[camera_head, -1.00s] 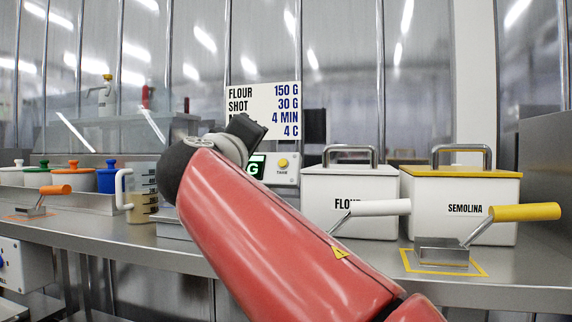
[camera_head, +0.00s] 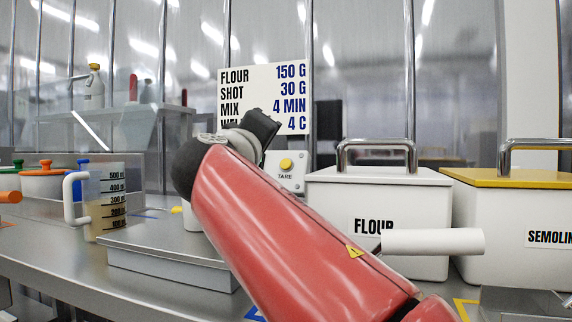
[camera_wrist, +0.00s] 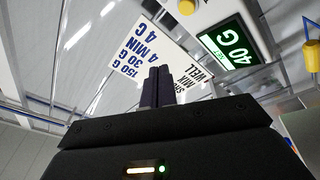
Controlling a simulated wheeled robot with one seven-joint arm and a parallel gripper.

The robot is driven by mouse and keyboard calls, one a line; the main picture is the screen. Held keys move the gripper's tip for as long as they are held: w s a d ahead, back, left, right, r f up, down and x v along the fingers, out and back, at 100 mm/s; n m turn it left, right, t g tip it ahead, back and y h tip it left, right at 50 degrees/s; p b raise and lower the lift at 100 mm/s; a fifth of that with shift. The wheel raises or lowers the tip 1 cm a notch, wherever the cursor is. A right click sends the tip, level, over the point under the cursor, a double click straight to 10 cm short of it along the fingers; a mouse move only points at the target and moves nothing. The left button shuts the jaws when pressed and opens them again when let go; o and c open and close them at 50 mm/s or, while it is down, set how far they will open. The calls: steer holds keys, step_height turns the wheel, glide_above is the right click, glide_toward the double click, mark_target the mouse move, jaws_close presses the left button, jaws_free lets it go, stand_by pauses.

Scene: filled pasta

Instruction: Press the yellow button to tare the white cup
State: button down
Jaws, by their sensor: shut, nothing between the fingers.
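The yellow button (camera_head: 286,165) sits on a pale panel marked TARE (camera_head: 285,178), just right of my wrist in the head view. In the wrist view the yellow button (camera_wrist: 187,7) is at the top edge, beside a green-lit display (camera_wrist: 230,47) that reads 40 G. My gripper (camera_wrist: 157,88) is shut and empty. Its fingertips are apart from the button, which lies above and right of them in the wrist view. In the head view my arm hides the display. A white rounded piece behind my wrist may be the white cup (camera_head: 190,216), mostly hidden.
A white FLOUR bin (camera_head: 330,215) with a white-handled scoop (camera_head: 432,242) stands right of my arm. A yellow-lidded SEMOLINA bin (camera_head: 485,215) is farther right. A measuring jug (camera_head: 107,200) and a steel tray (camera_head: 170,268) are on the left. A recipe sign (camera_head: 262,88) hangs behind.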

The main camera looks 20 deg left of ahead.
mark_target(285, 158)
steer(key=shift+w, duration=0.15)
steer(key=shift+w+d+f, duration=0.1)
steer(key=shift+w+f, duration=0.5)
steer(key=shift+w, duration=0.7)
steer(key=shift+w+d+f, duration=0.15)
steer(key=shift+w+f, duration=0.5)
steer(key=shift+w, duration=0.6)
steer(key=shift+w+d+f, duration=0.1)
steer(key=shift+w+f, duration=0.5)
steer(key=shift+w, duration=0.7)
steer(key=shift+w+f, duration=0.1)
steer(key=shift+w+f, duration=0.1)
steer(key=shift+w, duration=0.15)
steer(key=shift+w+f, duration=0.2)
steer(key=shift+w, duration=0.25)
steer(key=shift+s, duration=0.1)
steer(key=shift+s+r+b, duration=0.3)
steer(key=shift+s+b, duration=0.1)
steer(key=shift+s, duration=0.25)
steer(key=shift+s+a+r, duration=0.1)
steer(key=shift+s+r, duration=0.25)
steer(key=shift+s, duration=0.4)
steer(key=shift+s+a+r, duration=0.1)
steer(key=shift+s+r, duration=0.3)
steer(key=shift+s, duration=0.4)
steer(key=shift+s+r, duration=0.35)
steer(key=shift+s, duration=0.4)
